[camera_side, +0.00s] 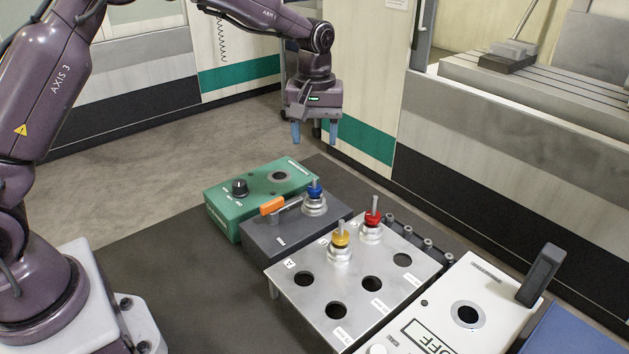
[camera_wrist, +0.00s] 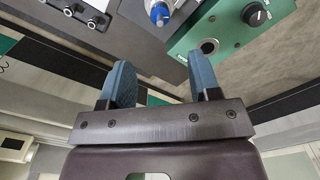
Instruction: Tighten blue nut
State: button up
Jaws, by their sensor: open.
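The blue nut (camera_side: 314,191) sits around an upright stud on a round silver holder (camera_side: 315,206), on the dark grey block beside an orange-handled lever. The blue nut also shows at the top of the wrist view (camera_wrist: 159,14). My gripper (camera_side: 315,132) hangs above and behind the block in the side view, apart from the nut, with its two blue fingers pointing down. In the wrist view my gripper (camera_wrist: 161,82) has its fingers spread with nothing between them. How tight the nut is cannot be seen.
A green box (camera_side: 222,205) with a black knob stands left of the grey block (camera_side: 268,241). A silver plate (camera_side: 310,308) with holes carries yellow (camera_side: 341,239) and red (camera_side: 373,219) nuts on holders. A white device (camera_side: 447,318) with a display stands at right.

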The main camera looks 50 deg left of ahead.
aim_at(315, 178)
notch_tip(315, 178, down, 11)
dwell(0.3)
jog(key=c, duration=0.9)
jog(key=shift+c, duration=0.2)
